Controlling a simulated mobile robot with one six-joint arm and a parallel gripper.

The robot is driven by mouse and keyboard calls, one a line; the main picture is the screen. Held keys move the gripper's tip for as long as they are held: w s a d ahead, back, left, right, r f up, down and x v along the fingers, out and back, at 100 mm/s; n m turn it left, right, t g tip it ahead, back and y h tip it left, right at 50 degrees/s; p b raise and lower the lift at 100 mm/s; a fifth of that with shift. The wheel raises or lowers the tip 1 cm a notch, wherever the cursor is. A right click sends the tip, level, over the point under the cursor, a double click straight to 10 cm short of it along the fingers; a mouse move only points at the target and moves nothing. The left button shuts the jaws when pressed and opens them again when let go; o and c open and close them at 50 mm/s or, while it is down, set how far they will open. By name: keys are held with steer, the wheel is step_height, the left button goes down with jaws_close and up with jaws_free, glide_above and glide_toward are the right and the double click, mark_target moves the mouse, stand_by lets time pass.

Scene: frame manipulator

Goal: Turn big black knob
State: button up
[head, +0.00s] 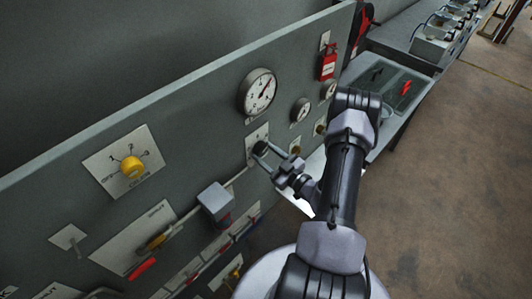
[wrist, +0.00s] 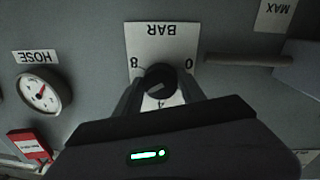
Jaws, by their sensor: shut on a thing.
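The big black knob (wrist: 161,80) sits on a white plate (wrist: 155,42) marked BAR, with 8, 4 and 0 around it; the plate appears upside down in the wrist view. In the head view the knob (head: 260,148) is on the grey panel below the large gauge. My gripper (wrist: 160,88) has one finger on each side of the knob and is shut on it. It also shows at the knob in the head view (head: 266,154). The gripper body hides the lower part of the plate in the wrist view.
A large gauge (head: 258,92) and smaller gauges (head: 300,110) are on the panel (head: 200,110) near the knob. A yellow knob (head: 132,166) is to the left. A grey box (head: 215,201) sticks out below left. A pipe (wrist: 248,59) runs beside the plate.

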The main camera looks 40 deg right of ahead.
stand_by(0.4)
steer(key=o, duration=1.4)
steer(key=shift+c, duration=0.2)
steer(key=s+b, duration=0.1)
steer(key=s, duration=1.6)
steer(key=shift+s+d+b, duration=0.2)
steer(key=shift+b, duration=0.2)
steer(key=shift+w, duration=0.1)
